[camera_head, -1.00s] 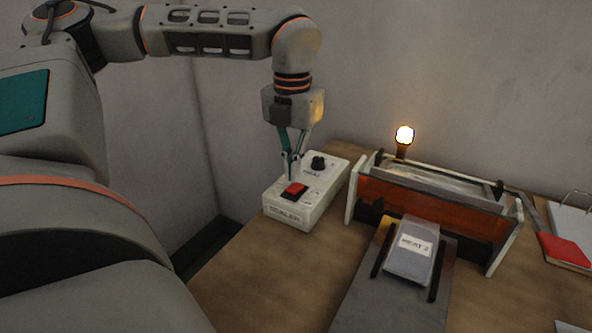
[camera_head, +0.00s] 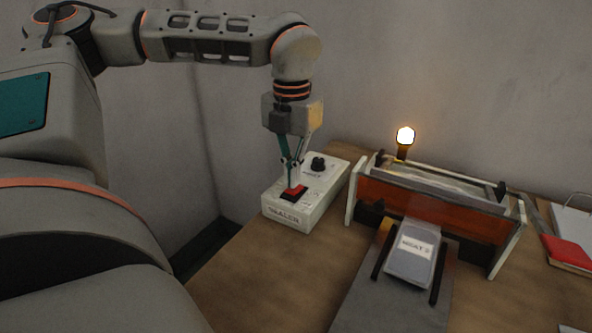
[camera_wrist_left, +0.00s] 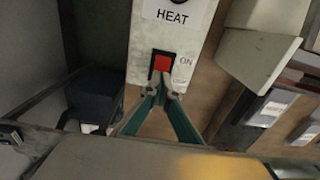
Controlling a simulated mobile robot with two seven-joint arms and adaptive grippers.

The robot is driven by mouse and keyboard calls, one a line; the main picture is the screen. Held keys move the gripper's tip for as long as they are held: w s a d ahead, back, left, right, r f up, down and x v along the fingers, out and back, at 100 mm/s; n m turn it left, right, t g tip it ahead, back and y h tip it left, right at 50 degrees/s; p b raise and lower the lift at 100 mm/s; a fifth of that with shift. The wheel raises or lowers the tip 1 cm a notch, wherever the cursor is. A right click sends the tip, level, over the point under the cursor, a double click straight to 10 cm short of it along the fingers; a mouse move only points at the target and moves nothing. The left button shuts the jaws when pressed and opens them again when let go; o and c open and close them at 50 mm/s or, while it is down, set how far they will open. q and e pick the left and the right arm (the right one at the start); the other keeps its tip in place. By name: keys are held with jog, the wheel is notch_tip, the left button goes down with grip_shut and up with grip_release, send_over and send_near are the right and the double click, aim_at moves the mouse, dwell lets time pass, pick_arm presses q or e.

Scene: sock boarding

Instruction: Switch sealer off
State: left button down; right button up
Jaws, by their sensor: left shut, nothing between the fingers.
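The sealer control box (camera_head: 312,207) is a pale box marked SEALER on the table, with a red rocker switch (camera_head: 294,193) and a black knob (camera_head: 318,163). My left gripper (camera_head: 293,182) is shut and empty, pointing down over the switch. In the left wrist view its fingertips (camera_wrist_left: 162,80) lie over the lower part of the red switch (camera_wrist_left: 162,63), beside the ON mark; I cannot tell whether they touch it. The sealer (camera_head: 425,208) with orange panel stands right of the box. Its lamp (camera_head: 405,136) glows. My right gripper is not in view.
A grey tray (camera_head: 390,300) in front of the sealer carries a pouch with a label reading HEAT or MEAT (camera_head: 413,266). A red item (camera_head: 568,252) and a binder (camera_head: 574,220) lie at the right. The wall is close behind the table.

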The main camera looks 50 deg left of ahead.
pick_arm(q)
jog(key=shift+f, duration=0.35)
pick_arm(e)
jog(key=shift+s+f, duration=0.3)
pick_arm(q)
jog(key=shift+f+b, duration=0.35)
jog(key=shift+f, duration=0.25)
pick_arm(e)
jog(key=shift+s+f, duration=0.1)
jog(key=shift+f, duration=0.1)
pick_arm(q)
jog(key=shift+r, duration=0.15)
jog(key=shift+r+p, duration=0.35)
jog(key=shift+r, duration=0.95)
jog(key=shift+r+p, duration=0.45)
jog(key=shift+r, duration=1.65)
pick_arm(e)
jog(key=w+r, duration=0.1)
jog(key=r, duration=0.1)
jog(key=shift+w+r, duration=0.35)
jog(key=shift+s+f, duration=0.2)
